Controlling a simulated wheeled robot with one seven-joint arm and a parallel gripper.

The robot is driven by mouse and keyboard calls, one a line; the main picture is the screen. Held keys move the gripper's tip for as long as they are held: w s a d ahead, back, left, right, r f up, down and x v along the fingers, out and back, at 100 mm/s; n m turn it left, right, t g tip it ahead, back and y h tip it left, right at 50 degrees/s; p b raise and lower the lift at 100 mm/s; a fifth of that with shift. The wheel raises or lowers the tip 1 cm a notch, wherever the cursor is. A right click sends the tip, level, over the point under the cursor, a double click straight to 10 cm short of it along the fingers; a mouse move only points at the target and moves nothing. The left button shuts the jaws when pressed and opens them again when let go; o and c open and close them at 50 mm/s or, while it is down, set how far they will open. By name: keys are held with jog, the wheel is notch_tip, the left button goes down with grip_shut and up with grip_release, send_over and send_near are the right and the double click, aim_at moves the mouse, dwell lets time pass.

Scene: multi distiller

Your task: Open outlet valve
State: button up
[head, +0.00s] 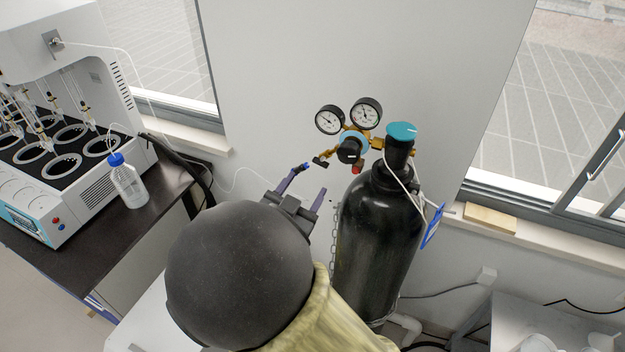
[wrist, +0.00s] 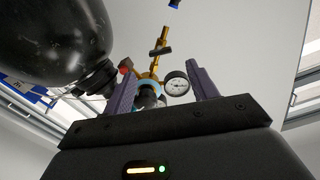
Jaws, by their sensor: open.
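A brass regulator (head: 355,135) with two round gauges and a black knob (head: 349,151) is mounted on a black gas cylinder (head: 375,235). The outlet valve (head: 320,162) is a small black handle on the regulator's brass outlet, left of the knob; it also shows in the wrist view (wrist: 160,50). A blue fitting (wrist: 175,4) lies beyond it. My gripper (head: 312,180) is open and empty, just below the outlet valve in the head view. In the wrist view the fingers (wrist: 160,72) flank the regulator, with the valve handle beyond the fingertips. I see no contact with the handle.
A teal-topped valve (head: 402,132) tops the cylinder, close to the right of my gripper. A thin white hose (head: 235,172) runs left from the outlet. A dark bench at left holds a distiller (head: 95,100) and a blue-capped bottle (head: 128,182). A wall stands behind the regulator.

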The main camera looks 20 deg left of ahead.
jog(key=s+b, duration=0.1)
jog(key=s, duration=0.6)
jog(key=shift+s+a+b, duration=0.2)
jog(key=shift+a+b, duration=0.1)
jog(key=shift+a, duration=0.05)
